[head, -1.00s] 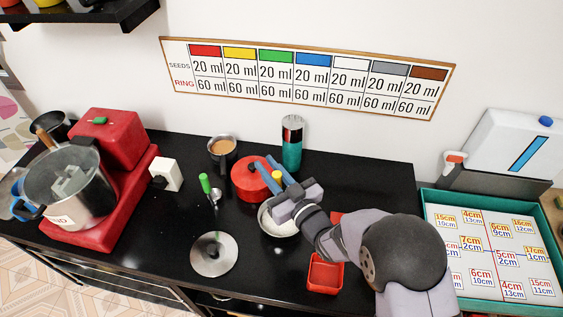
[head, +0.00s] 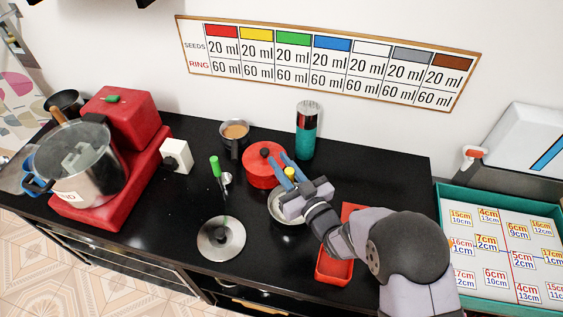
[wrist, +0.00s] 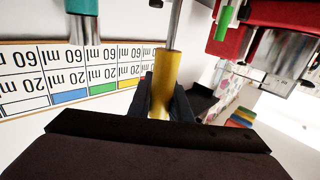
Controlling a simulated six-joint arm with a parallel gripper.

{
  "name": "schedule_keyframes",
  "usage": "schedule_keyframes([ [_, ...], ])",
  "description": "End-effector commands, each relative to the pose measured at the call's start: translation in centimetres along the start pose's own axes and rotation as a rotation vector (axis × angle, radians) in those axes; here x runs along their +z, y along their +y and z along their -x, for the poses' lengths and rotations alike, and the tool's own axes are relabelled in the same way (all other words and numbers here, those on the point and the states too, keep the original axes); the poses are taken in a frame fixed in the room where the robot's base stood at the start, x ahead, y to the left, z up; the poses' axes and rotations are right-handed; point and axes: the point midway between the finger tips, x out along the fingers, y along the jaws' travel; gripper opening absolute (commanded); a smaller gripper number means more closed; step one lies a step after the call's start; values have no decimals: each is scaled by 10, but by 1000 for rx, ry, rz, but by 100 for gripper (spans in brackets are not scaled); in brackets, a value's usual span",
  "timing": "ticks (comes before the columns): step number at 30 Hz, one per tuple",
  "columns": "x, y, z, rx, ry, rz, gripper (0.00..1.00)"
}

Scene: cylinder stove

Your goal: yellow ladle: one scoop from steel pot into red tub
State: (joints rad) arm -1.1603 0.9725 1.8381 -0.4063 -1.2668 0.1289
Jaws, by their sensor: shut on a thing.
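My gripper (head: 284,172) is shut on the yellow ladle (head: 290,172). In the wrist view the ladle's yellow handle (wrist: 162,85) sits between the dark fingers, with its steel shaft running up out of the picture. The ladle's scoop end is not visible, so I cannot tell what it holds. A round steel pot (head: 283,217) stands open, partly under my gripper in the head view; its contents are mostly hidden. The red tub (head: 333,268) lies to the right of the pot, partly covered by my arm.
A red lidded pot (head: 262,172) and a teal flask (head: 306,135) stand behind. A steel lid (head: 221,240), a green-handled tool (head: 215,168) and a saucepan (head: 235,133) are to the left. A large glass-lidded pot (head: 90,185) stands on a red base. The black counter's front middle is clear.

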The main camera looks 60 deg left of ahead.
Motion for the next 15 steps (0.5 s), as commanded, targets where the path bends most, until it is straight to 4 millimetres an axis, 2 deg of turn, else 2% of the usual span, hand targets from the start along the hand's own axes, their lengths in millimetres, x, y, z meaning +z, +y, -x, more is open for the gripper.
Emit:
schedule_keyframes([
  [1, 8, 0, 0, 0, 1, 0, 0],
  [15, 46, 0, 0, 0, 1, 0, 0],
])
